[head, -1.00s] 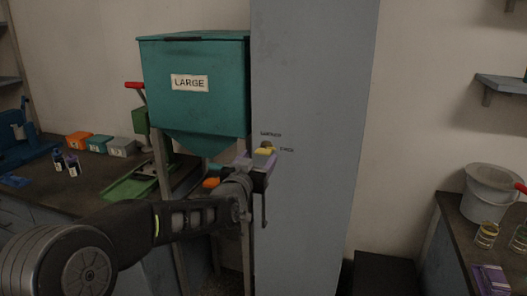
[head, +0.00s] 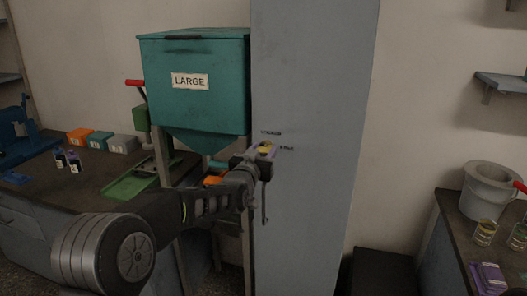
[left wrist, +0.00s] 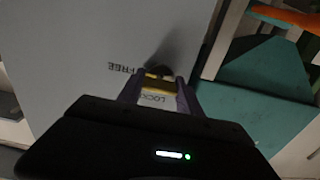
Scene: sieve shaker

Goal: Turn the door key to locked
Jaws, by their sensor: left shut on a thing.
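The yellow door key (head: 266,149) sits in the front of the tall grey cabinet door (head: 310,90). It also shows in the left wrist view (left wrist: 157,83), between the purple fingers. My left gripper (head: 263,151) is at the door, shut on the key; its fingertips also show in the left wrist view (left wrist: 158,88). A FREE label (left wrist: 122,67) is beside the key, and a LOCKED label (left wrist: 157,98) is partly hidden between the fingers. The fingers cover part of the key, so I cannot tell its exact angle. My right gripper is not in view.
A teal hopper marked LARGE (head: 190,80) stands close left of the cabinet, near my left arm. A vertical door handle (head: 264,204) is below the key. A bench with small bins (head: 100,140) is at left; a bucket (head: 490,190) stands on the right bench.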

